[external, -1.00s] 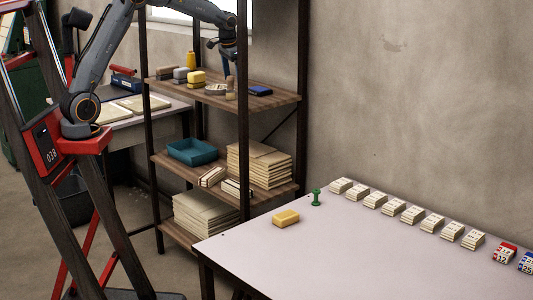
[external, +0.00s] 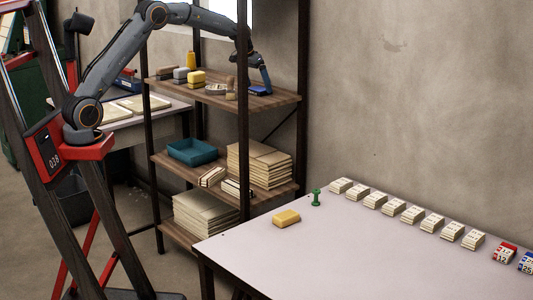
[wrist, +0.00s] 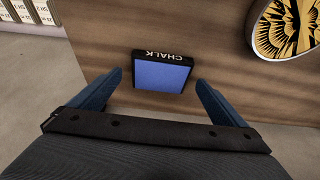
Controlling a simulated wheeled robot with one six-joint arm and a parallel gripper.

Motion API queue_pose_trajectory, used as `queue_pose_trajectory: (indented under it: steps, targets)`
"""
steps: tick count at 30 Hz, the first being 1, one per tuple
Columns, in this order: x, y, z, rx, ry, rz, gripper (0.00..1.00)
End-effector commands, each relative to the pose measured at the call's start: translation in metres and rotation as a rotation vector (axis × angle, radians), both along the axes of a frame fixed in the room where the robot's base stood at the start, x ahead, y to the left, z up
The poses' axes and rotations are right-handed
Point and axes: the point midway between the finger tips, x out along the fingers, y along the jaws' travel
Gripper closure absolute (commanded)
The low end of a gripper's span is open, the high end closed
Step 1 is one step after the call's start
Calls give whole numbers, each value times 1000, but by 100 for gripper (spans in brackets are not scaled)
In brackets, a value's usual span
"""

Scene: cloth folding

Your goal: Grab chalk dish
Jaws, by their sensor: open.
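The chalk dish (wrist: 161,76) is a small blue, square-looking dish with a dark rim lettered CHALK. In the external view the blue dish (external: 258,91) lies on the shelf unit's top visible board, near its right end. My gripper (wrist: 160,78) is open, and in the wrist view its two blue fingers stand to the left and right of the dish with gaps on both sides. In the external view my gripper (external: 266,84) is down at the dish's right part and partly covers it. I cannot tell whether the fingers touch the board.
The wooden shelf board (external: 281,101) also holds a round patterned dish (wrist: 285,28), yellow and grey blocks (external: 196,77) and a wooden-looking piece (external: 230,84). A dark shelf post (external: 243,140) stands close to the dish. The light table (external: 350,255) has several small stacks.

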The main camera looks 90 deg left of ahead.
Motion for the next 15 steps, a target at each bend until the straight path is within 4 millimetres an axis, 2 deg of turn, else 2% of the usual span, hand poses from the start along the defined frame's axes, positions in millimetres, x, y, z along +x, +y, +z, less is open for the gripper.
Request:
queue_pose_trajectory:
  steps: [4, 10, 11, 15]
  targets:
    - [2, 3, -10, -1, 1, 0, 4]
    - [3, 3, -11, 0, 0, -1, 4]
    - [3, 3, -11, 0, 0, -1, 6]
    - [3, 3, -10, 0, 0, -1, 29]
